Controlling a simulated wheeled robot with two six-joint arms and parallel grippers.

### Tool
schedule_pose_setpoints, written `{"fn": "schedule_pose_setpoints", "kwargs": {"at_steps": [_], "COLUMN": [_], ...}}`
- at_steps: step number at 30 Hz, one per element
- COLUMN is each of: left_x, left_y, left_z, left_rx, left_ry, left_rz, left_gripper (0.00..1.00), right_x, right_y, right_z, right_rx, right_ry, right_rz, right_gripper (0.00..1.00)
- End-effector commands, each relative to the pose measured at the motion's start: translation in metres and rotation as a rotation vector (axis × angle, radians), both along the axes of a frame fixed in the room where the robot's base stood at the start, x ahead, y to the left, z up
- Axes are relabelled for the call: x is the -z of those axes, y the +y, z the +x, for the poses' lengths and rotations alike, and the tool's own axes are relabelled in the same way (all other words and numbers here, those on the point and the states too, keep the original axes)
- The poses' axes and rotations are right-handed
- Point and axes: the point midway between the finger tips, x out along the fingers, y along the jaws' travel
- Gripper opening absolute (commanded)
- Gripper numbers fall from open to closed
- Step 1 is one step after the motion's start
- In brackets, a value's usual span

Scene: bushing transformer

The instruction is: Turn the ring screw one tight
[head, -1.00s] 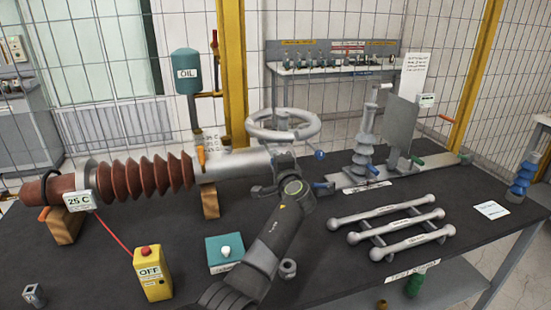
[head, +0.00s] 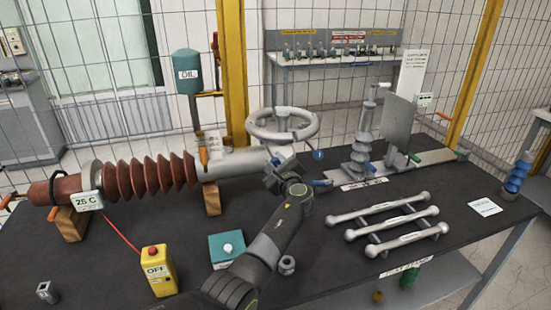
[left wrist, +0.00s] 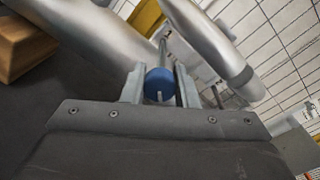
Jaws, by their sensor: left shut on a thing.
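In the left wrist view a round blue knob (left wrist: 159,84) with a pale slot or tab sits between the two grey fingers of my left gripper (left wrist: 160,88). It appears to be the ring screw, though no ring shape is clear. My left gripper (head: 279,167) is shut on it at the right end of the grey metal tube (head: 240,163), beneath the grey handwheel (head: 283,125). The knob's far side and its seat are hidden. My right gripper is not in view.
A bushing with brown ribs (head: 150,178) lies left on wooden blocks. A yellow OFF box (head: 158,270) and teal box (head: 227,250) stand in front. Grey rods (head: 390,222) lie right. Another blue knob (head: 318,155) is beside the handwheel.

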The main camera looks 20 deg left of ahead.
Motion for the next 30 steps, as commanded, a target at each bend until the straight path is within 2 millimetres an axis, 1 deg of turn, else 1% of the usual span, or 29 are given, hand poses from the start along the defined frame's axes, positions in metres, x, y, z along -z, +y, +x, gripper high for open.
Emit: {"fn": "schedule_pose_setpoints", "kwargs": {"at_steps": [1,3,15,21,30], "left_x": [-0.001,-0.001,0.000,0.000,0.001], "left_y": [0.000,0.000,0.000,0.000,0.000], "left_z": [0.000,0.000,-0.001,0.000,0.000], "left_rx": [-0.001,-0.001,-0.001,-0.001,-0.001], "left_ry": [0.029,0.066,0.242,0.294,0.326], "left_rz": [0.037,0.093,0.353,0.431,0.476], "left_gripper": [0.04,0.04,0.04,0.04,0.04], "right_x": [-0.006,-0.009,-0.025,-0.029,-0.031], "right_y": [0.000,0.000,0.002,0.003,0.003], "right_z": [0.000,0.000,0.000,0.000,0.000], "right_rx": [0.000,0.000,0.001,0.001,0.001], "right_ry": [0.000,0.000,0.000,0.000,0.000], "right_rz": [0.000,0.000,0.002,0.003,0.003], "right_gripper": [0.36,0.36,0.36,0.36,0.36]}}
